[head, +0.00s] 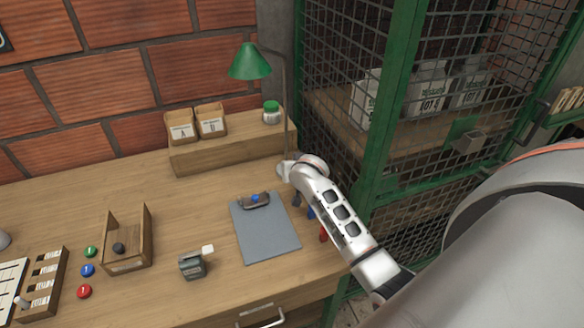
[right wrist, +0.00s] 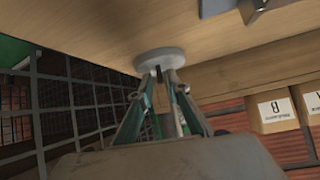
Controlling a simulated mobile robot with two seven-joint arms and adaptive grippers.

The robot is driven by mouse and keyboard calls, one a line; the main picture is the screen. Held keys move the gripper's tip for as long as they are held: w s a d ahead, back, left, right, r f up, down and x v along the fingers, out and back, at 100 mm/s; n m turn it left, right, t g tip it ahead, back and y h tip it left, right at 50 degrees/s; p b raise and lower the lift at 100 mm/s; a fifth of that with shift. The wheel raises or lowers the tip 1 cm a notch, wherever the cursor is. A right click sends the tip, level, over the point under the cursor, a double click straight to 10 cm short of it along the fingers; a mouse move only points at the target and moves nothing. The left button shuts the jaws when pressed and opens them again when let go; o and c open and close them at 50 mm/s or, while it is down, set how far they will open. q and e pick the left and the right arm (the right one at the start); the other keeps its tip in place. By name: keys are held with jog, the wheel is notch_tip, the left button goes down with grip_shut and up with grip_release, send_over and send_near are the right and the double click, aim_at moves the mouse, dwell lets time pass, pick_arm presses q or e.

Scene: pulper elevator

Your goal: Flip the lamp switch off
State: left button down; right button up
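The desk lamp has a green shade (head: 249,62) and a thin grey pole (head: 285,100) at the back right of the workbench. My right arm reaches in from the right, and its wrist hides the lamp's foot in the head view. In the right wrist view the picture is turned over, and the round grey lamp base (right wrist: 150,63) sits just beyond my right gripper (right wrist: 161,82). Its fingers are apart, with the pole showing between them. A small dark part, perhaps the switch, shows at the base between the fingertips; I cannot tell whether they touch it. My left gripper is out of view.
A wooden shelf (head: 228,152) with two labelled boxes and a green-lidded jar (head: 271,111) stands behind. A clipboard (head: 265,235) lies in front of the wrist. A green mesh cage (head: 385,110) borders the right. An open wooden box (head: 125,238) stands left.

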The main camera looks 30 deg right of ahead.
jog(key=v, duration=1.2)
dwell(0.7)
